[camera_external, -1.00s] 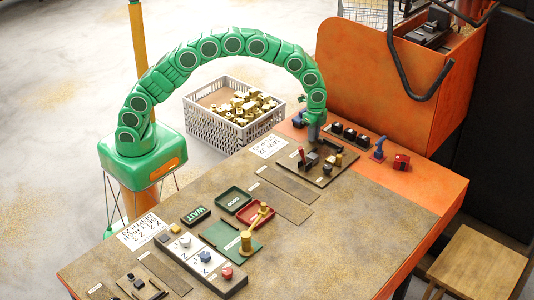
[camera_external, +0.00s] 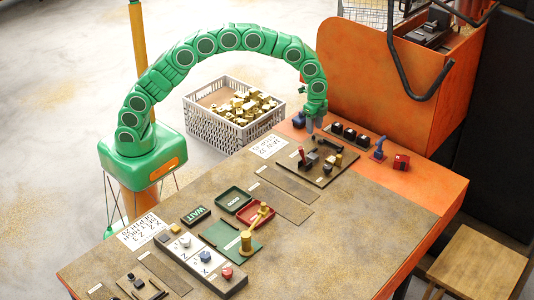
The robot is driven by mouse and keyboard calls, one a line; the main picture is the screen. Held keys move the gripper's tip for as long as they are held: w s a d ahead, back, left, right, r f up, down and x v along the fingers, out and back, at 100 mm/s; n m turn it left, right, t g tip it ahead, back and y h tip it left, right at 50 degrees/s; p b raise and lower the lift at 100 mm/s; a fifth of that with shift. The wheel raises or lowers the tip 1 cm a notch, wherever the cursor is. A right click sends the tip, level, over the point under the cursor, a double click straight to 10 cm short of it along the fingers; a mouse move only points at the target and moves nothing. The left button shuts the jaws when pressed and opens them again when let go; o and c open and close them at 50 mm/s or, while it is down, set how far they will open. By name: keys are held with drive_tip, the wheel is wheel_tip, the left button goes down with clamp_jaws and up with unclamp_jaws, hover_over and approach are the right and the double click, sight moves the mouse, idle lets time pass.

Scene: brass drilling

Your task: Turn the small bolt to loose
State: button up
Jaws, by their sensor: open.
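My green segmented arm arches over the table, and my gripper (camera_external: 310,127) hangs at its end, pointing down. It is open and just above the back left part of a dark fixture plate (camera_external: 320,181). The plate carries a red-handled part (camera_external: 302,157), dark blocks and a brass piece (camera_external: 338,160). I cannot make out which of these is the small bolt; it is too small or hidden here. No held object shows in the gripper.
A grey crate of brass parts (camera_external: 190,118) stands on the floor behind the table. Black blocks (camera_external: 350,133), a blue lever (camera_external: 379,148) and a red box (camera_external: 401,162) stand right of the plate. The right front of the tabletop (camera_external: 370,240) is clear.

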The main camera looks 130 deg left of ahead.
sight(313, 140)
wheel_tip(313, 140, up, 4)
drive_tip(key=shift+f, duration=0.15)
idle(0.5)
drive_tip(key=s+d+r, duration=0.2)
drive_tip(key=d+r, duration=0.2)
drive_tip(key=d, duration=0.7)
drive_tip(key=s+d+r+h, duration=0.15)
drive_tip(key=d+r, duration=0.25)
drive_tip(key=d, duration=0.6)
drive_tip(key=s+d+r, duration=0.2)
drive_tip(key=d+r, duration=0.2)
drive_tip(key=d, duration=0.7)
drive_tip(key=s+d+r+g, duration=0.1)
drive_tip(key=s+d+r, duration=0.1)
drive_tip(key=s+d, duration=1.3)
drive_tip(key=s+d+f, duration=0.1)
drive_tip(key=s, duration=0.5)
drive_tip(key=s+d+f+y, duration=0.1)
drive_tip(key=s, duration=0.6)
drive_tip(key=shift+s+d+f+n+g, duration=0.15)
drive_tip(key=shift+d+f+n+g, duration=0.15)
drive_tip(key=shift+d+f+g, duration=0.1)
